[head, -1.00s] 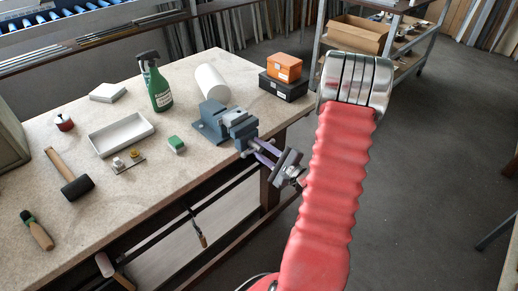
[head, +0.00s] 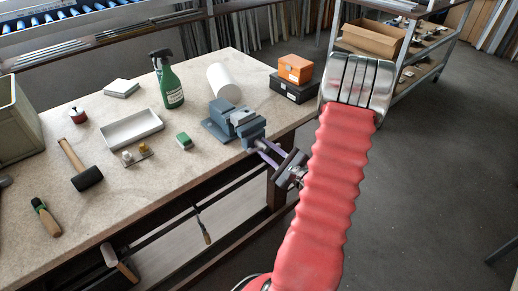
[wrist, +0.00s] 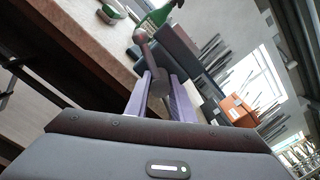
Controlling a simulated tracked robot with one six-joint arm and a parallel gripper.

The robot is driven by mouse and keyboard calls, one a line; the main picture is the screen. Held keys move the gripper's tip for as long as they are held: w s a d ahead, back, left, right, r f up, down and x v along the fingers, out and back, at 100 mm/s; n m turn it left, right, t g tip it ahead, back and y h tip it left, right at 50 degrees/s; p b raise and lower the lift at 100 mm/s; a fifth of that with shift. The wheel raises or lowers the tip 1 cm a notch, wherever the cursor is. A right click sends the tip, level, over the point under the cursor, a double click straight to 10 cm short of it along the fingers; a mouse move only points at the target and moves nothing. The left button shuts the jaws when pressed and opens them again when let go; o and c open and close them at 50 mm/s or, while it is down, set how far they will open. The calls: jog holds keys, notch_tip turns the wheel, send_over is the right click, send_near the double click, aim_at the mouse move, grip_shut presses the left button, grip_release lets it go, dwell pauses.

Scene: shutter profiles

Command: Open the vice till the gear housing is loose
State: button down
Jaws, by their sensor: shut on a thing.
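The blue-grey vice (head: 222,131) stands at the right front edge of the bench. A light grey block, which seems to be the gear housing (head: 240,117), sits at its jaws; I cannot tell how tightly it is held. My gripper (head: 258,147) reaches the front of the vice from the right, its purple fingers at the screw end. In the wrist view my gripper (wrist: 161,82) is shut on the dark vice handle (wrist: 150,58), which is tilted and has a round knob at its end. The vice body is mostly dark there, and the housing cannot be made out.
A white tray (head: 132,129) and mallet (head: 86,177) lie farther left. Floor right of the bench is open.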

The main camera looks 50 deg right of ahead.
jog(key=shift+s+d+f, duration=0.1)
jog(key=shift+f, duration=0.15)
jog(key=c, duration=1.5)
grip_release()
jog(key=shift+r, duration=0.15)
jog(key=shift+s, duration=0.1)
jog(key=shift+s+a, duration=0.3)
jog(key=shift+s, duration=1.95)
jog(key=shift+s+a, duration=0.25)
jog(key=shift+s, duration=2)
jog(key=shift+s+a, duration=0.3)
jog(key=shift+s, duration=1.95)
jog(key=shift+c, duration=0.4)
